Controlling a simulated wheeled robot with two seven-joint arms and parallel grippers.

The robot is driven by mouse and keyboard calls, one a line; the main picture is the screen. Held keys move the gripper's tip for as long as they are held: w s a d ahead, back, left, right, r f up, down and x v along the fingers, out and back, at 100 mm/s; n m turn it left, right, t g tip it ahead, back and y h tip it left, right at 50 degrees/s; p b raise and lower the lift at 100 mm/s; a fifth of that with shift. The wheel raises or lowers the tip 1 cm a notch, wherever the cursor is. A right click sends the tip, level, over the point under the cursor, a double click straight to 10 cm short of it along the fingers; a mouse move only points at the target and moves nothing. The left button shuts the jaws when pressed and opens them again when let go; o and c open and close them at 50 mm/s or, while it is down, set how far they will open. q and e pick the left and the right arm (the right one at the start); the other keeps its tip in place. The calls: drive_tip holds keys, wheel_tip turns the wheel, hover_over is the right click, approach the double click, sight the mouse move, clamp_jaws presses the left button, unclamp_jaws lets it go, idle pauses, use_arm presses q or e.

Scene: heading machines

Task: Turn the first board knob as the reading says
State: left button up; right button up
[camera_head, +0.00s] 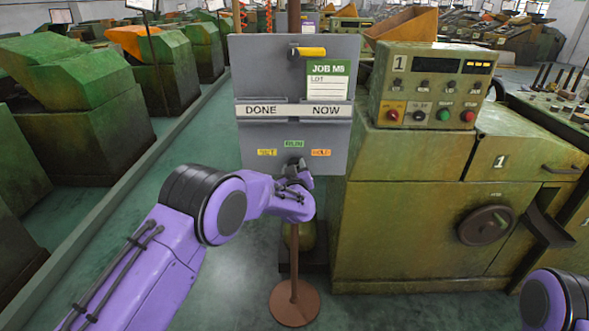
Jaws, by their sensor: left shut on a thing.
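The grey board (265,75) stands upright in the middle of the view. The knob lies below the green label, mostly hidden by my left gripper (295,172). My left gripper is shut on the knob at the board's lower edge. The knob's pointing direction cannot be made out. My right arm shows only as a purple link at the bottom right; its gripper is out of view.
A green machine (400,220) with a handwheel (486,226) stands close on the right. Its control box (428,85), marked 1, has buttons and a dark display. The board's post has a round brown base (294,303). Green machines line the left; the aisle floor is free.

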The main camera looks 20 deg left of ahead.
use_arm(q)
drive_tip(key=o, duration=1)
drive_tip(key=shift+o, duration=0.2)
drive_tip(key=shift+s, duration=0.1)
drive_tip(key=b+v, duration=0.1)
drive_tip(key=v, duration=0.9)
drive_tip(key=shift+s, duration=0.15)
drive_tip(key=s+a+f+m+g+h, duration=0.1)
drive_tip(key=s+a+f+g, duration=0.2)
drive_tip(key=s+f, duration=0.7)
drive_tip(key=s+a+f+g+h, duration=0.1)
drive_tip(key=s+a+f+g, duration=0.25)
drive_tip(key=s+f, duration=0.6)
drive_tip(key=s+a+f+g, duration=0.1)
drive_tip(key=s+f, duration=0.3)
drive_tip(key=s, duration=0.4)
drive_tip(key=s+a+f+g, duration=0.2)
drive_tip(key=s+f+g, duration=0.1)
drive_tip(key=s, duration=0.6)
drive_tip(key=s+a+f+g, duration=0.1)
drive_tip(key=s+f+g, duration=0.1)
drive_tip(key=s+f, duration=0.4)
drive_tip(key=s, duration=0.3)
drive_tip(key=shift+s+a+g, duration=0.15)
drive_tip(key=shift+a+g, duration=0.2)
